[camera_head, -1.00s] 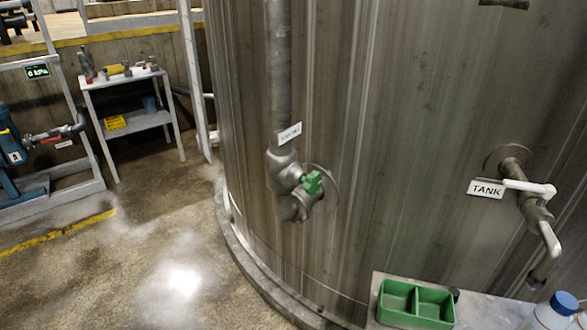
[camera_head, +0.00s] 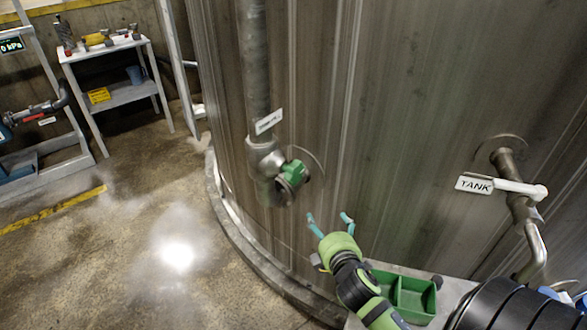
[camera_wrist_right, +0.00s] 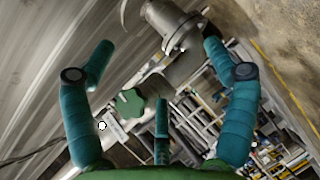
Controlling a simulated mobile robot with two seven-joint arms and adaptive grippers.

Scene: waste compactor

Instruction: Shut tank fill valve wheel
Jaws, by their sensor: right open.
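The green valve wheel (camera_head: 294,174) sits on the grey valve body (camera_head: 264,170) at the foot of a vertical pipe on the tank wall. A small label (camera_head: 269,121), too blurred to read, hangs just above it. My right gripper (camera_head: 331,218) is open and empty, below and a little right of the wheel, apart from it. In the right wrist view the wheel (camera_wrist_right: 127,102) shows between the spread teal fingers, with the pipe fitting (camera_wrist_right: 178,35) beyond it. My left gripper is not in view.
A bench with a green divided tray (camera_head: 407,297) stands below right, partly behind my right arm. A tap pipe with a TANK label (camera_head: 474,184) sticks out of the tank at right. A shelf (camera_head: 104,55) stands at back left.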

